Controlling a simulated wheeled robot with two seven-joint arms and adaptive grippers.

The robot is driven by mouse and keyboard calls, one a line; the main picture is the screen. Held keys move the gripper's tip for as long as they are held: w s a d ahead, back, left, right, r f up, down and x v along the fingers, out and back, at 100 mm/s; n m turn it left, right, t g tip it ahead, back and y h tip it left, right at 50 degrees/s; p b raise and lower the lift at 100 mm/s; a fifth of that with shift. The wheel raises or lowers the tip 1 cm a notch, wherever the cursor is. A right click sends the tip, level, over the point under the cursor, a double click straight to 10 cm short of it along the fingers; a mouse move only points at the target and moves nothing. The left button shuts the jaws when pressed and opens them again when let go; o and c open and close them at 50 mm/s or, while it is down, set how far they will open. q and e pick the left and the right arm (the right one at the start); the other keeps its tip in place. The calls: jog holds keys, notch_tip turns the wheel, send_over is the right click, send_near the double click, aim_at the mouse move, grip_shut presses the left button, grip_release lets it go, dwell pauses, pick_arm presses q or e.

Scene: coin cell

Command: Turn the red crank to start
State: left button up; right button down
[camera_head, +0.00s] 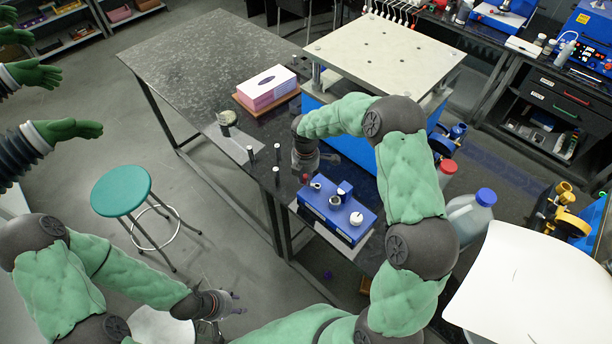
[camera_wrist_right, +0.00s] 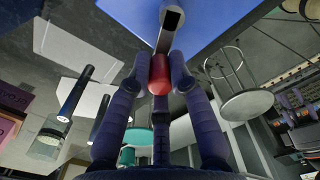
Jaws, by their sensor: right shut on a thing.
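The red crank handle (camera_wrist_right: 159,75) sits between the fingers of my right gripper (camera_wrist_right: 159,68) in the right wrist view, and they are closed on it. Its metal crank arm (camera_wrist_right: 170,30) runs up toward the blue machine body (camera_wrist_right: 215,12). In the head view, my right gripper (camera_head: 306,172) is at the left corner of the small blue crimping machine (camera_head: 330,220), and a bit of the red handle (camera_head: 306,179) shows below it. My left gripper (camera_head: 232,304) is empty, low over the floor, with its fingers apart.
The dark table (camera_head: 190,60) holds a pink tissue box (camera_head: 267,86), a grey plate (camera_head: 232,143) with a small jar (camera_head: 227,118), and several thin upright posts (camera_head: 277,152). A large blue press (camera_head: 345,135) stands behind my right arm. A green stool (camera_head: 121,190) stands left.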

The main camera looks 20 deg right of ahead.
aim_at(306, 176)
dwell(0.4)
jog(key=c, duration=1.1)
grip_release()
notch_tip(306, 176, up, 12)
